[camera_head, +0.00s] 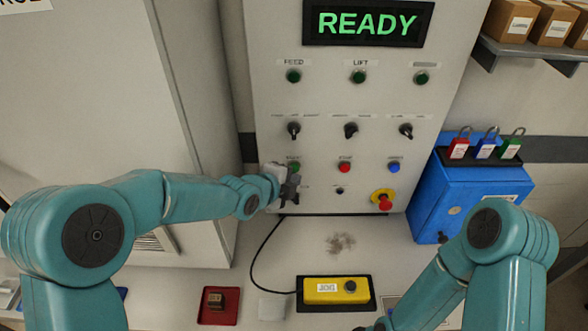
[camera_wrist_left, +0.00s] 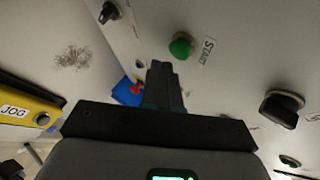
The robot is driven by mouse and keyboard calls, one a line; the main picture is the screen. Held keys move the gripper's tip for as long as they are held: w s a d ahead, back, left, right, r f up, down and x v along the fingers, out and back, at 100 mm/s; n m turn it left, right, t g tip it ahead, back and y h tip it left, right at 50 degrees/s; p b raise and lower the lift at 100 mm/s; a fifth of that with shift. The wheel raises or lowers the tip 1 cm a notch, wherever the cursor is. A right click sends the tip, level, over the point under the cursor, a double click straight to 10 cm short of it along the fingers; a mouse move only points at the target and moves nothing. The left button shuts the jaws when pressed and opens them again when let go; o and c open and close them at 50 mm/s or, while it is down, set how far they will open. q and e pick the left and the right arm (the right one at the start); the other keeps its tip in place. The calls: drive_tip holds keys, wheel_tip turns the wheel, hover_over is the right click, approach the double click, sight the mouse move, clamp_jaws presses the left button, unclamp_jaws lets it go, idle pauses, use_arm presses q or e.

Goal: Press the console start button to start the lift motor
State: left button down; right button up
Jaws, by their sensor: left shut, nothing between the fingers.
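The console (camera_head: 320,110) is a pale upright panel with a green READY display (camera_head: 367,23). Its green start button (camera_head: 294,166) is at the left of the lower button row. In the left wrist view the green button (camera_wrist_left: 181,47), beside the word START, is fully visible just above and right of my fingertips. My left gripper (camera_head: 289,188) is shut and empty, close to the panel just below the button in the head view. The fingertips (camera_wrist_left: 160,68) do not cover the button; whether they touch the panel cannot be told. The LIFT lamp (camera_head: 358,76) looks dark green.
Beside the start button are a red button (camera_head: 345,167) and a blue button (camera_head: 394,167). A red-on-yellow mushroom button (camera_head: 383,200) is lower right. Black selector knobs (camera_head: 351,130) sit above. A yellow JOG box (camera_head: 336,290) and red tray (camera_head: 219,306) lie on the counter.

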use_arm(q)
drive_tip(key=shift+w, duration=0.15)
idle(0.5)
drive_tip(key=shift+w, duration=0.3)
drive_tip(key=shift+w+r+p, duration=0.1)
drive_tip(key=shift+w+p, duration=0.35)
drive_tip(key=shift+p, duration=0.05)
idle(0.6)
drive_tip(key=s+b, duration=0.1)
drive_tip(key=b, duration=0.2)
drive_tip(key=shift+s, duration=0.35)
idle(0.5)
